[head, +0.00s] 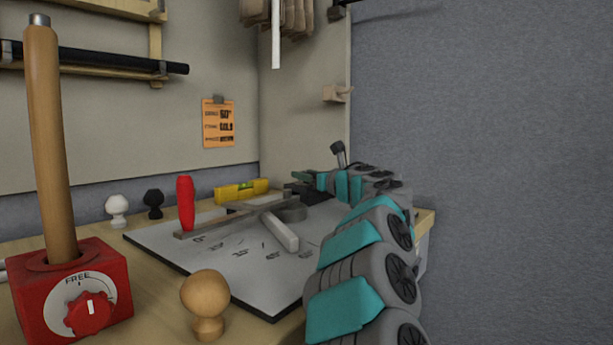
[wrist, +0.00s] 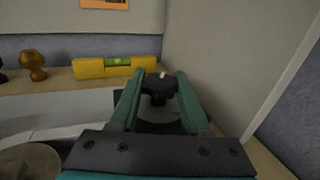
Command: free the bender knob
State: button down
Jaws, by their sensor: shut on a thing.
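A black knob (wrist: 159,84) with a white mark on top sits between the two green fingers of my gripper (wrist: 160,92) in the wrist view. The fingers are shut on it from both sides. Below it is a dark round base, partly hidden by the fingers. In the head view my gripper (head: 308,186) is at the far right of the bench, above the bender's grey round part (head: 291,211) with its light bar (head: 279,232). The knob is too small and covered there to read its setting.
A red box (head: 72,296) with a wooden handle and a dial marked FREE stands at front left. A wooden knob (head: 206,297), red-handled tool (head: 186,202), white knob (head: 117,207) and yellow level (head: 241,190) stand around the drawing sheet (head: 222,262). Walls close in behind and right.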

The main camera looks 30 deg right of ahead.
jog(key=shift+d+n+y, duration=0.1)
jog(key=shift+n+y, duration=0.2)
jog(key=shift+y, duration=0.3)
jog(key=shift+r+n+g+y+p, duration=0.1)
jog(key=shift+n+g+y+p, duration=0.6)
jog(key=shift+n+y, duration=1.1)
jog(key=shift+n+y+p, duration=0.3)
jog(key=shift+y+p, duration=0.35)
jog(key=shift+y, duration=0.55)
jog(key=shift+n+g+y+p, duration=0.5)
jog(key=shift+y+p, duration=0.05)
jog(key=shift+y, duration=0.15)
jog(key=shift+c, duration=1.9)
grip_release()
jog(key=shift+b+v, duration=0.8)
jog(key=shift+v, duration=3.1)
